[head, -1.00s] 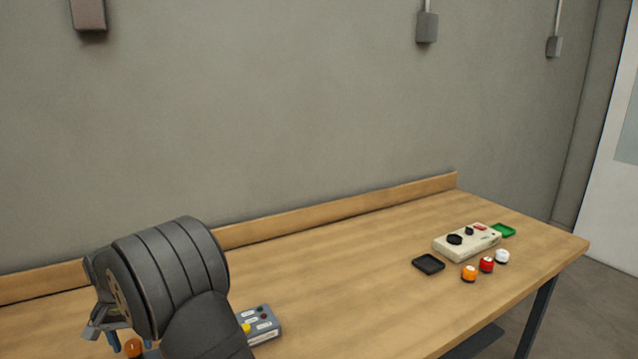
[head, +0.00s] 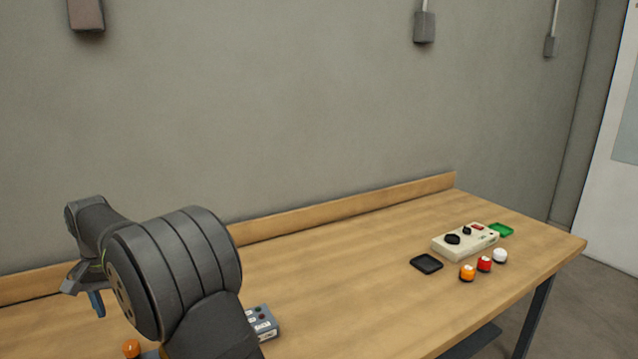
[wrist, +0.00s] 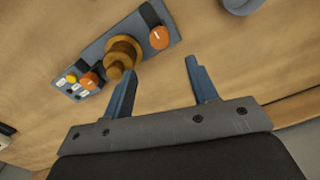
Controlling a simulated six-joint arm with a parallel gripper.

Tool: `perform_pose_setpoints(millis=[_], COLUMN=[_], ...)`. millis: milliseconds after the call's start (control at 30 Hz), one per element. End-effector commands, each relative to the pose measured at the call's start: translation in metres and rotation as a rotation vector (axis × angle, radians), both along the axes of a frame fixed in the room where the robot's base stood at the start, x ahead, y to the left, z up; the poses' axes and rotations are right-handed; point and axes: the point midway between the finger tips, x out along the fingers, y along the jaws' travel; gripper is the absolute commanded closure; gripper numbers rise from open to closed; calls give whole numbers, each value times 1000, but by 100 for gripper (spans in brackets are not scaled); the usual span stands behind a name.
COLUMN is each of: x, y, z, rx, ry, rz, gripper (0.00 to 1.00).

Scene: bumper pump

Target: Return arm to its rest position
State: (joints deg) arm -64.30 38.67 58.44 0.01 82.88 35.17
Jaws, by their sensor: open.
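My gripper (wrist: 158,78) is open and its two blue fingers are apart with nothing between them in the wrist view. In the head view my gripper (head: 95,303) is partly hidden by my arm, at the left above the table (head: 345,265). Beyond the fingers in the wrist view lies a grey control box (wrist: 108,55) with a stacked brown round part, orange knobs and a yellow button. In the head view only part of this box (head: 263,323) shows, with an orange knob (head: 131,348) at the left of my arm.
At the right of the table are a cream box (head: 465,242) with black knobs, a black tray (head: 426,264), a green tray (head: 501,230), and orange (head: 467,273), red (head: 484,264) and white (head: 500,256) buttons. The table's middle is clear. A wooden ledge (head: 345,206) runs along the back.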

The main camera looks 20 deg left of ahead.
Motion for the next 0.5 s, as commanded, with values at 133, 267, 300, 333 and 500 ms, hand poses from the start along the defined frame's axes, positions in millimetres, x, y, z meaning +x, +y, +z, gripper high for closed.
perform_pose_setpoints(millis=[133, 267, 300, 333, 500], x=[0, 0, 0, 0, -1], y=[1, 1, 0, 0, -1], z=[31, 57, 65, 67, 25], rx=[3, 3, 2, 1, -6], ry=[-2, -2, -1, 0, 2], rz=[0, 0, 0, 0, 0], gripper=[47, 47, 47, 47, 47])
